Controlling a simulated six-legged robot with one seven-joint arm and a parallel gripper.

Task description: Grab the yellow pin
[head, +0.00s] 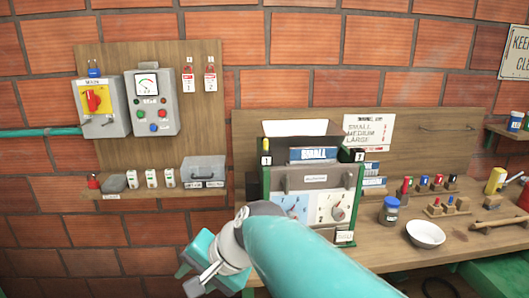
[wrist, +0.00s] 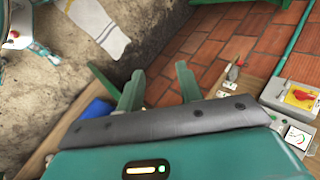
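A small yellow pin (head: 266,146) stands upright at the left top corner of the green-framed box (head: 311,180) on the bench, above a small black tag marked 1. I do not make it out in the wrist view. My gripper shows in the wrist view (wrist: 158,88) with its two green fingers spread apart and nothing between them. In the head view my teal arm reaches in from the bottom, and its wrist end is below and left of the box, apart from the pin. The fingertips are not clear there.
A board with a yellow-and-red switch box (head: 100,108) and a grey meter box (head: 152,102) hangs left. A shelf below holds small items and a grey case (head: 204,170). Right of the green-framed box, the bench holds a jar (head: 390,209), a white bowl (head: 425,234) and small coloured pegs.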

